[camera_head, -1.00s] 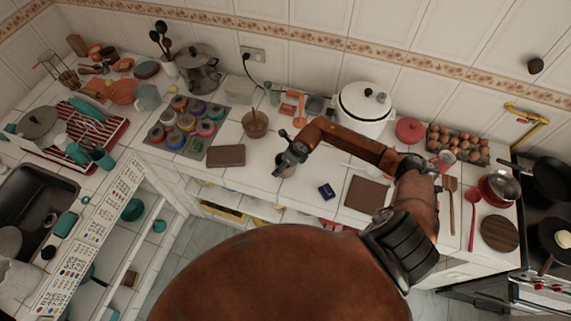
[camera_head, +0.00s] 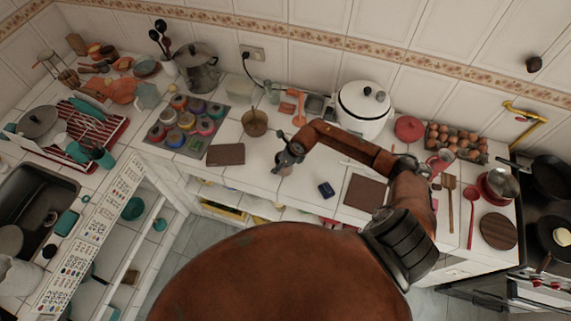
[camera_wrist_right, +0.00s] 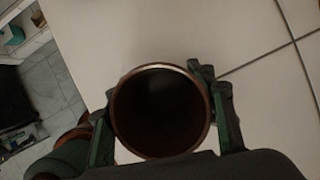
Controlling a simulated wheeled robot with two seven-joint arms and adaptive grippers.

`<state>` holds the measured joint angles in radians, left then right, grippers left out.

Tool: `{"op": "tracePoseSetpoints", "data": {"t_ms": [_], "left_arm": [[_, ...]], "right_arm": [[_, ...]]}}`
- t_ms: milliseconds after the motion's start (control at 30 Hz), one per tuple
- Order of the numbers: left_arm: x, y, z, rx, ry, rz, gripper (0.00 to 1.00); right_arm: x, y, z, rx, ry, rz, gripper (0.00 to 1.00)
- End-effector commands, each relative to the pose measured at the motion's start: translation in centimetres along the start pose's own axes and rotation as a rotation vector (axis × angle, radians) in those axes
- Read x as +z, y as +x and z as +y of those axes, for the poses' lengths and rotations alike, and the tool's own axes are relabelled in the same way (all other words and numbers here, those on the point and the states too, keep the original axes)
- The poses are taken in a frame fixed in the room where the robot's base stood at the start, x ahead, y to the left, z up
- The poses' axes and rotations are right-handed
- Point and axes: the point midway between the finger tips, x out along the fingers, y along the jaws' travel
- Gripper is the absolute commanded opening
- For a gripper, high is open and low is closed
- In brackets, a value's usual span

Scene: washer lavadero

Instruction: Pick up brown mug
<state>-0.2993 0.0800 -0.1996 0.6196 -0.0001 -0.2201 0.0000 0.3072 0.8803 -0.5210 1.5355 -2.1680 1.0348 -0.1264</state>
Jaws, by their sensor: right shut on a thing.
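The brown mug (camera_wrist_right: 158,112) shows from above in the right wrist view, with a round rim and dark inside. My right gripper (camera_head: 288,154) has its fingers on either side of the mug and is shut on it. In the head view the gripper is over the front part of the white tiled counter, and the mug (camera_head: 284,169) is small and partly hidden below it. I cannot tell whether the mug touches the counter. My left gripper is not in view.
A white cooker (camera_head: 363,108) stands behind. The counter's front edge is close.

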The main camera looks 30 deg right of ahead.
Motion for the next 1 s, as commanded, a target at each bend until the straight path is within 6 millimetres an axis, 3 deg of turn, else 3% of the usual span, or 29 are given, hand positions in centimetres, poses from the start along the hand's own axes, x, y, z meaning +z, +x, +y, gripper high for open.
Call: {"op": "tracePoseSetpoints", "data": {"t_ms": [200, 633, 767, 1000], "left_arm": [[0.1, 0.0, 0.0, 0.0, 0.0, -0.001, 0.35], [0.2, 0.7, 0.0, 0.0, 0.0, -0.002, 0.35], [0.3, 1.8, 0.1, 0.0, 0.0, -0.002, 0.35], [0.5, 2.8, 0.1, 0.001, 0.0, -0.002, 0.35]], "right_arm": [[-0.1, 0.0, 0.0, 0.0, 0.0, 0.001, 0.21], [0.5, -1.1, -0.1, -0.001, -0.003, -0.002, 0.2], [1.2, -3.0, 0.0, -0.003, -0.006, -0.003, 0.2], [-0.1, -9.4, 3.2, -0.002, -0.008, -0.001, 0.2]]}}
